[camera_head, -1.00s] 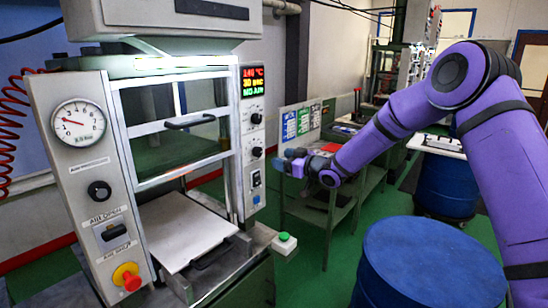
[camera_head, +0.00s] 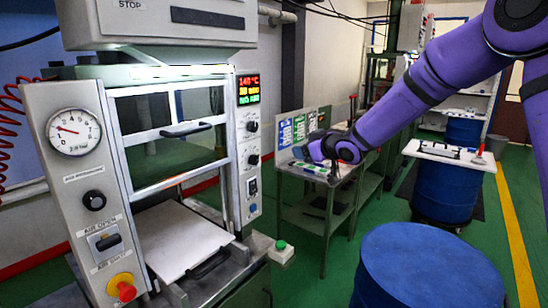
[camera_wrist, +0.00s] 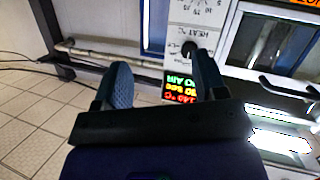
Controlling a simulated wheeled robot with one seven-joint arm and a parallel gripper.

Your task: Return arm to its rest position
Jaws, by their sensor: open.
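My purple arm (camera_head: 430,85) reaches in from the upper right in the head view. My gripper is small and partly hidden there, in front of the side table (camera_head: 308,205), to the right of the moulding press (camera_head: 228,140). In the wrist view my gripper (camera_wrist: 160,85) has its two dark fingers apart with nothing between them. The press display (camera_wrist: 182,87) shows beyond the fingers, apart from them.
The press has a white plate (camera_head: 180,240) on its bed, below a barred window. A blue drum (camera_head: 425,262) stands in front at the right. Another drum (camera_head: 445,190) behind carries a white board (camera_head: 450,153). Green floor between them is free.

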